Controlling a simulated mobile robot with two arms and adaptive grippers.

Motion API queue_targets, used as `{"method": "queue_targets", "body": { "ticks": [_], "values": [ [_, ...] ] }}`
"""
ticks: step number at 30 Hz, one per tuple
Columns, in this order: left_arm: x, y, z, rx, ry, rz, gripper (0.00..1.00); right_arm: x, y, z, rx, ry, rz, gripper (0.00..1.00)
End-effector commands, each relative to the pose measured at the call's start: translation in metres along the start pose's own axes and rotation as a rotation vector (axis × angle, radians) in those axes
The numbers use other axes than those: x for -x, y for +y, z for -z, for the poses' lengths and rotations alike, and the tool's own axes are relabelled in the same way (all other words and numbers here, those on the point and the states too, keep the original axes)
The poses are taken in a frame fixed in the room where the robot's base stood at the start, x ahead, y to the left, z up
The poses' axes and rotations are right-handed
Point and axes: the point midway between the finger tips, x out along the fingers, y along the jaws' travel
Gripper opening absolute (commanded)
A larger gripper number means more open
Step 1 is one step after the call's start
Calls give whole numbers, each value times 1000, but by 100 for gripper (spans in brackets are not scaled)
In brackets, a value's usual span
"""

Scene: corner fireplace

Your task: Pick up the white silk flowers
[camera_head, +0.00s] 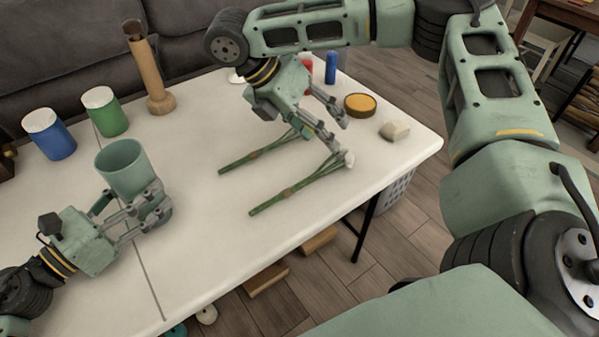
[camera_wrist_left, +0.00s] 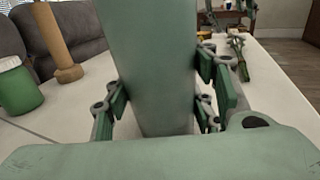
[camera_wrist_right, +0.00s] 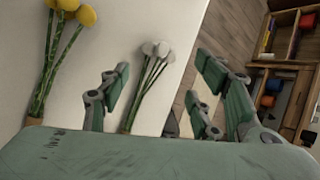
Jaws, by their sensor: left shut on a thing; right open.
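The white silk flowers lie on the white table, with a white head (camera_head: 349,160) and green stems (camera_head: 290,190) in the head view. Their white heads (camera_wrist_right: 155,49) and stems (camera_wrist_right: 148,84) show in the right wrist view. My right gripper (camera_head: 338,127) is open and empty above the table near the flower heads; in the right wrist view its fingers lie either side of the lower stems. My left gripper (camera_head: 150,212) is shut on a pale green cup (camera_head: 121,165), which stands upright at the left; the cup fills the middle of the left wrist view (camera_wrist_left: 152,60).
A second bunch (camera_head: 250,160) with yellow heads (camera_wrist_right: 76,14) lies beside the white one. Blue (camera_head: 50,136) and green (camera_head: 104,112) pots and a wooden mill (camera_head: 147,70) stand at the back left.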

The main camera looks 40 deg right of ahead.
Motion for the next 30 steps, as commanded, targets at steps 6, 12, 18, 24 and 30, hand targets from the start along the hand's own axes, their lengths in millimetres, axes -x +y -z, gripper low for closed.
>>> {"method": "queue_targets", "body": {
  "ticks": [6, 12, 18, 24, 30],
  "values": [
    [0, -1, 1, 2, 2, 1, 21, -21, 1, 0, -1, 1, -2, 58],
    [0, 0, 2, 2, 2, 1, 21, -46, 5, 1, 0, 5, 2, 58],
    [0, 0, 1, 2, 2, 1, 21, -70, 6, 0, 0, 4, -1, 58],
    [0, 0, 1, 2, 2, 1, 21, -72, 6, 0, -1, 1, -4, 58],
    [0, 0, 2, 2, 2, 1, 21, -72, 6, 0, -1, 1, -3, 47]
  ]
}}
